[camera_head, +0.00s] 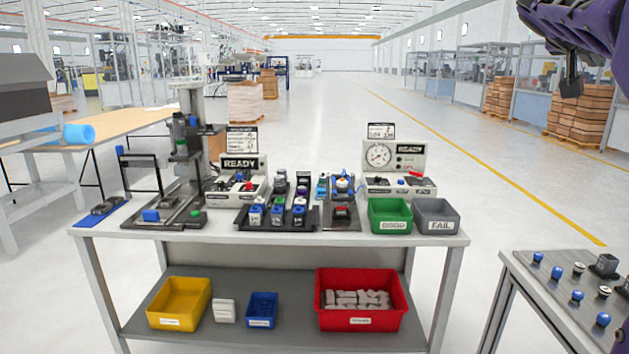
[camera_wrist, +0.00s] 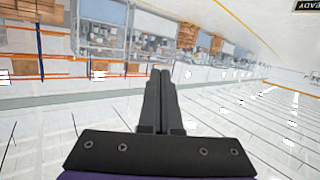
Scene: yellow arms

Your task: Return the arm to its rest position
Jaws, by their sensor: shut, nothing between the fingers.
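My arm shows purple at the top right of the head view, raised well above the floor and to the right of the workbench (camera_head: 330,252). My gripper (camera_head: 571,85) hangs from it, dark and pointing down. In the wrist view my gripper (camera_wrist: 160,75) has its two dark fingers together with nothing between them. No object is near the fingers in either view.
The bench holds two READY testers (camera_head: 243,187), a green bin (camera_head: 390,216) and a grey FAIL bin (camera_head: 436,216). A side table (camera_head: 560,300) with several knobs stands at lower right. Stacked boxes (camera_head: 580,110) stand beyond. The aisle floor between is clear.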

